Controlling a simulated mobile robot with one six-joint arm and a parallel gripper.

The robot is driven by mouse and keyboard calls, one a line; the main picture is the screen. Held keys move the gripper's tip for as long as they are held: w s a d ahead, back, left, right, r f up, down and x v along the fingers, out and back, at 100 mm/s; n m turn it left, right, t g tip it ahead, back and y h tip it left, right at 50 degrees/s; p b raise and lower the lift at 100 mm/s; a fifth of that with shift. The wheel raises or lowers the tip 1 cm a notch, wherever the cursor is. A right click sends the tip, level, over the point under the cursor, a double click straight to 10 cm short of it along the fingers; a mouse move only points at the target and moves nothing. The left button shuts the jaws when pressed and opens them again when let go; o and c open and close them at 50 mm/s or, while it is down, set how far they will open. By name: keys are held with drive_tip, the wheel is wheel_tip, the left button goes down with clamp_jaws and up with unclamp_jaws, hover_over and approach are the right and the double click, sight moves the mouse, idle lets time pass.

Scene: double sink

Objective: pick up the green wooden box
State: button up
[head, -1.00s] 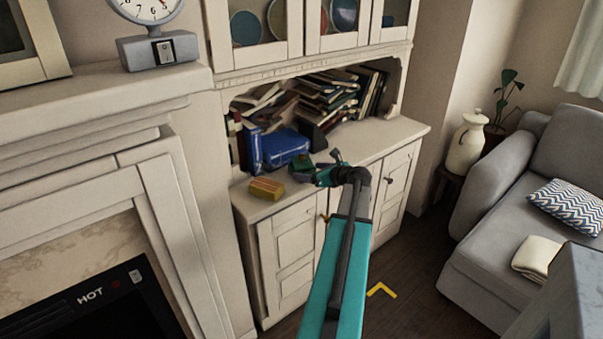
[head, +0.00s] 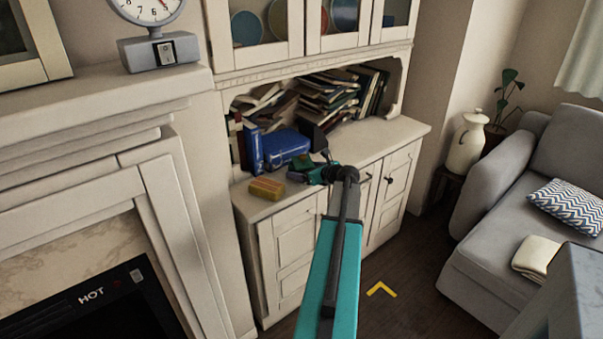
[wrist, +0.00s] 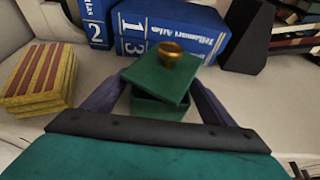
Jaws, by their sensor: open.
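The green wooden box (wrist: 158,82) sits on the white cabinet counter in the wrist view. Its lid lies tilted and askew on top and carries a round brass-coloured knob (wrist: 170,54). In the head view the green box (head: 301,163) shows small beside my gripper (head: 312,172). In the wrist view my gripper (wrist: 158,100) is open, with one dark finger on each side of the box. I cannot tell whether the fingers touch it. The near lower part of the box is hidden by my gripper's body.
A yellow and red striped block (wrist: 40,80) stands left of the box. Blue books (wrist: 170,30) lie and stand close behind it, with a dark wedge-shaped object (wrist: 246,38) at right. The cabinet counter (head: 375,138) is clear farther right.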

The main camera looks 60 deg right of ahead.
sight(303, 162)
drive_tip(key=c, duration=1.2)
drive_tip(key=shift+c, duration=0.2)
drive_tip(key=shift+r, duration=0.1)
drive_tip(key=shift+r, duration=1.5)
drive_tip(key=shift+s+r, duration=0.1)
drive_tip(key=shift+r, duration=0.15)
drive_tip(key=s+a+b, duration=0.1)
drive_tip(key=s+a, duration=0.3)
drive_tip(key=s, duration=0.2)
drive_tip(key=s+a+r, duration=0.1)
drive_tip(key=s+a, duration=0.3)
drive_tip(key=s, duration=0.3)
drive_tip(key=shift+s+a+r+b, duration=0.2)
drive_tip(key=shift+a+b, duration=0.1)
drive_tip(key=shift+b, duration=0.1)
